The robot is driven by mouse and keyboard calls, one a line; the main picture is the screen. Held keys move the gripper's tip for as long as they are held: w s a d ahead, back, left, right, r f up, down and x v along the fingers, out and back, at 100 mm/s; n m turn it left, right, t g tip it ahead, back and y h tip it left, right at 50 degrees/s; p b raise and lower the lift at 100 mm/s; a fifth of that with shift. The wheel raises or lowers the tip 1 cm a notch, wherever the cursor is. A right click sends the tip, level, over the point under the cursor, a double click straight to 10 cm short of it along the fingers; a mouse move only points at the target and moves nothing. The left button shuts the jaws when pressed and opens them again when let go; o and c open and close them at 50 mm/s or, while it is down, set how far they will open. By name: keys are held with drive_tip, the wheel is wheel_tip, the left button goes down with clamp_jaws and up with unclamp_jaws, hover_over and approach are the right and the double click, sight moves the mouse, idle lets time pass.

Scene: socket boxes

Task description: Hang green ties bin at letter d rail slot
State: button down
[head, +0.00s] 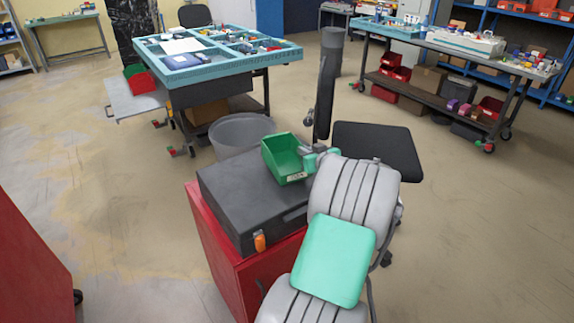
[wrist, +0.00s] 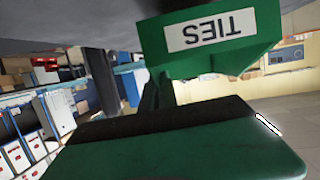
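The green bin (head: 283,158) is at the far end of the black case on the red cabinet. I cannot tell whether it rests on the case or is just above it. In the wrist view the bin (wrist: 215,42) is close, with its white TIES label upside down. My gripper (head: 312,154) is at the bin's right side in the head view. A large green part with a dark edge, likely a finger (wrist: 180,155), fills the bottom of the wrist view. The finger contact with the bin is hidden. No rail slot with a letter d is readable.
The black case (head: 240,195) lies on the red cabinet (head: 225,262). A grey bucket (head: 240,133) and a black stool seat (head: 375,150) stand close by. A blue-topped table (head: 225,67), a workbench (head: 450,45) and blue shelving (head: 530,10) are farther off.

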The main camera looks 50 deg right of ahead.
drive_tip(key=shift+s+a+r+b, duration=0.1)
drive_tip(key=shift+s+a+b, duration=0.45)
drive_tip(key=shift+s, duration=1)
drive_tip(key=shift+s+a+r+b, duration=0.1)
drive_tip(key=shift+s+a+b, duration=0.25)
drive_tip(key=shift+s+a, duration=0.8)
drive_tip(key=shift+s+a+b, duration=0.25)
drive_tip(key=shift+s+b, duration=0.2)
drive_tip(key=shift+s, duration=1.5)
